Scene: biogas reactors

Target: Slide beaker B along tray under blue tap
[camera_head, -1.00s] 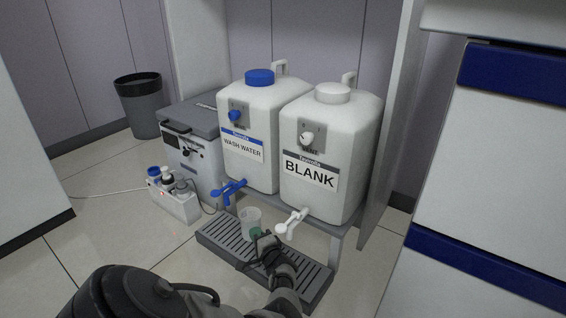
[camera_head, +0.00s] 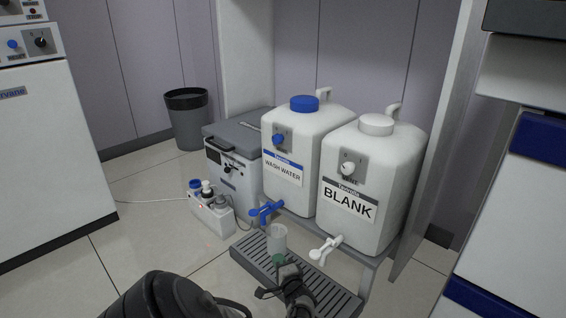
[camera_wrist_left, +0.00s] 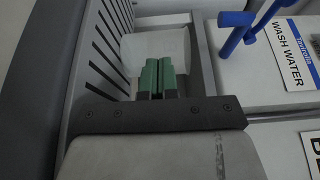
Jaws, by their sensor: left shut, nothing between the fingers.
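Beaker B (camera_head: 277,239) is a clear, whitish beaker standing on the grey slotted drip tray (camera_head: 340,296). It also shows in the left wrist view (camera_wrist_left: 158,47), just beyond the fingertips. My left gripper (camera_head: 279,260) is shut and empty, its green fingertips against or very close to the near side of the beaker; contact cannot be told. The blue tap (camera_head: 265,211) is on the wash water container, left of and behind the beaker in the head view. It shows at the upper right in the left wrist view (camera_wrist_left: 236,27). My right gripper is not in view.
The wash water container (camera_head: 305,185) and the BLANK container (camera_head: 390,170) stand on a raised shelf behind the tray. A white tap (camera_head: 326,250) juts over the tray at right. A small bottle holder (camera_head: 212,214) stands on the floor at left.

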